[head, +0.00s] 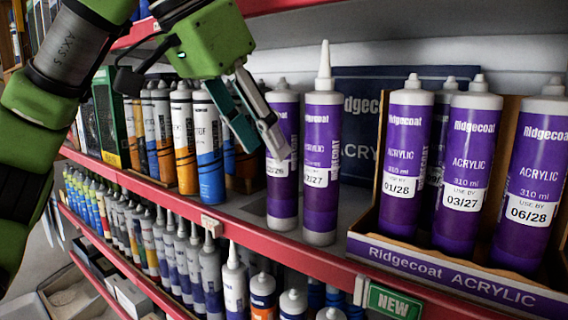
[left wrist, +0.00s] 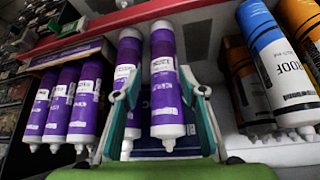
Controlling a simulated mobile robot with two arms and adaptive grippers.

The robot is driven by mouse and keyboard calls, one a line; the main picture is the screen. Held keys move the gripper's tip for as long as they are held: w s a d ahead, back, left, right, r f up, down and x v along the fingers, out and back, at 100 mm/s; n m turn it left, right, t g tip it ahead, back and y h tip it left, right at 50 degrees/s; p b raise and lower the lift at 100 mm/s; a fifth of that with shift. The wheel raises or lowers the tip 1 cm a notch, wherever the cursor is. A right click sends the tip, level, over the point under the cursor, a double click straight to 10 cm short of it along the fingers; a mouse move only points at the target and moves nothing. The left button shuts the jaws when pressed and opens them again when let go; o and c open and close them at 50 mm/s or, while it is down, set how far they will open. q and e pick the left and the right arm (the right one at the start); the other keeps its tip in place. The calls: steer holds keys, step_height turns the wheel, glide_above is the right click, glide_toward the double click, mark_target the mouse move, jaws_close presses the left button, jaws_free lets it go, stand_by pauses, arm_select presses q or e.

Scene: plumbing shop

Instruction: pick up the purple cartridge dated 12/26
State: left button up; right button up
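A purple Ridgecoat cartridge (head: 283,205) stands upright on the upper shelf; its date label is partly covered by my gripper, and the visible end seems to read 26. It also shows in the left wrist view (left wrist: 163,75), between the fingers. My left gripper (head: 266,146) is open in front of it, fingers pointing at it; contact cannot be told. Close on its right stands another purple cartridge (head: 321,130) with a long nozzle, its label ending in /27. In the left wrist view it is behind the left finger (left wrist: 130,55). My right gripper is not in view.
A display box (head: 440,265) at right holds several purple cartridges, with labels 01/28, 03/27 and 06/28 readable. Blue and orange cartridges (head: 209,150) stand close at left. The red shelf edge (head: 290,245) runs in front; a lower shelf holds more tubes.

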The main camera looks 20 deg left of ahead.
arm_select(q)
steer(key=w+p+x, duration=0.1)
steer(key=p+x, duration=0.1)
steer(key=x, duration=0.4)
steer(key=shift+w, duration=0.15)
steer(key=shift+a+r, duration=0.1)
steer(key=shift+c, duration=1)
steer(key=shift+r, duration=0.15)
jaws_close()
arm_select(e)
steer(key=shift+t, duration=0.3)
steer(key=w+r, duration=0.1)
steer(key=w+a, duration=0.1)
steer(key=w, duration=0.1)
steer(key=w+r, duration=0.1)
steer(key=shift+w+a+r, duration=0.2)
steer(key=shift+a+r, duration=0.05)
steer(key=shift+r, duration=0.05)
